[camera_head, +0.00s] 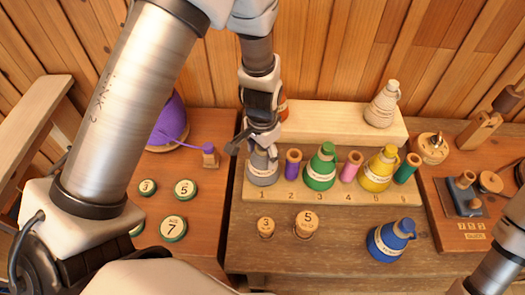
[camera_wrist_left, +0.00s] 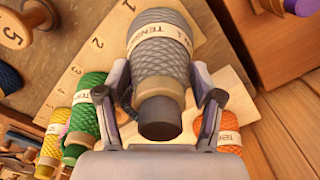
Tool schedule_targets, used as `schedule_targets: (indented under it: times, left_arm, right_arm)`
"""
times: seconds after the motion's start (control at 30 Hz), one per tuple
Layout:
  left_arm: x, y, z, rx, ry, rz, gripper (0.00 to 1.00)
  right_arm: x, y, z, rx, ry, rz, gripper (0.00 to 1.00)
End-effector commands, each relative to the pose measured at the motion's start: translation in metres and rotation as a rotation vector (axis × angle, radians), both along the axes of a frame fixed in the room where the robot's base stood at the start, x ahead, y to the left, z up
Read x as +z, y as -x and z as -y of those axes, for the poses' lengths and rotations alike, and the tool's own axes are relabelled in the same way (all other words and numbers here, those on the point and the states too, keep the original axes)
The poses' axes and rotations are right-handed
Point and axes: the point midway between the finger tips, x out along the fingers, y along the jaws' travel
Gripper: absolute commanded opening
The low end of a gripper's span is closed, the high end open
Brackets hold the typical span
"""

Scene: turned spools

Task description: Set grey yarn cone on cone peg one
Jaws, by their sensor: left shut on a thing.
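The grey yarn cone (camera_head: 262,172) stands at the spot marked 1, at the left end of the numbered wooden board (camera_head: 330,192). My left gripper (camera_head: 262,147) is above it and shut on its narrow top. In the left wrist view the grey cone (camera_wrist_left: 160,55) lies between the two fingers of the left gripper (camera_wrist_left: 165,100), its wide end toward the board by the numeral 1. Cone peg one itself is hidden by the cone. I cannot tell whether the cone's base touches the board. My right gripper is out of view.
On the board stand a purple tube (camera_head: 291,165), green cone (camera_head: 320,168), pink tube (camera_head: 351,167), yellow cone (camera_head: 379,170) and teal tube (camera_head: 407,168). A cream cone (camera_head: 382,105) stands on the raised shelf (camera_head: 335,120) behind.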

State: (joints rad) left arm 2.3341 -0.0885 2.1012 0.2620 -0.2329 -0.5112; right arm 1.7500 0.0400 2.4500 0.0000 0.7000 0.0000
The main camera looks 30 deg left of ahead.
Motion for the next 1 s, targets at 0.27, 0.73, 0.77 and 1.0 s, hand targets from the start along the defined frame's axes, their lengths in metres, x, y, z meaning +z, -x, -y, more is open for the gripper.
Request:
schedule_targets:
  times: [0.27,0.73,0.77,1.0]
  left_arm:
    - [-0.004,0.0,0.0,0.0,0.0,0.0,0.0]
    - [-0.011,0.0,0.0,0.0,0.0,0.001,0.77]
    - [-0.011,0.0,0.0,0.0,0.0,0.0,0.77]
    - [-0.012,0.0,0.0,0.0,0.0,-0.001,0.77]
  right_arm:
    - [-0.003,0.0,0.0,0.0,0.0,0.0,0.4]
    - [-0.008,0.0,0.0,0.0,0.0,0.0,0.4]
    - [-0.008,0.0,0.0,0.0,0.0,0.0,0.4]
    - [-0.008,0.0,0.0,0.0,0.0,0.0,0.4]
